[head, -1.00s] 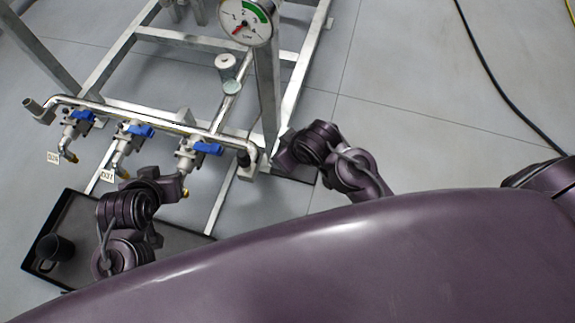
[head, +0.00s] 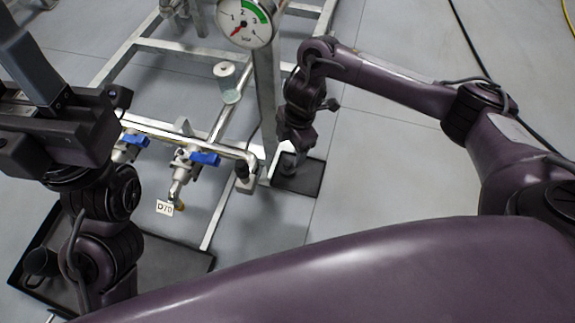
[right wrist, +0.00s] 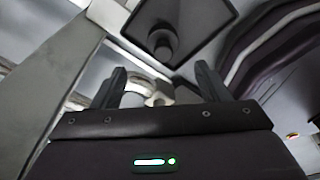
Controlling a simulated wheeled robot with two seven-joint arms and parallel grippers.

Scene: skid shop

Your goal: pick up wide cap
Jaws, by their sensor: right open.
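A small dark grey round piece, which looks like the wide cap (right wrist: 163,44), sits on a small black tray (right wrist: 200,18) in the right wrist view. My right gripper (right wrist: 160,74) is open, and the piece shows beyond its fingertips, apart from them. In the head view the right gripper (head: 291,162) points down over the small black tray (head: 311,178) beside the post foot; the cap cannot be told apart there. My left gripper (head: 40,85) is raised close to the camera at the left, its jaws not clear.
The metal skid frame carries a gauge (head: 245,22) on a post and blue-handled valves (head: 205,158), close left of the right gripper. A tag (head: 165,208) hangs below one valve. A large black tray (head: 190,265) with a dark mug (head: 40,262) lies lower left.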

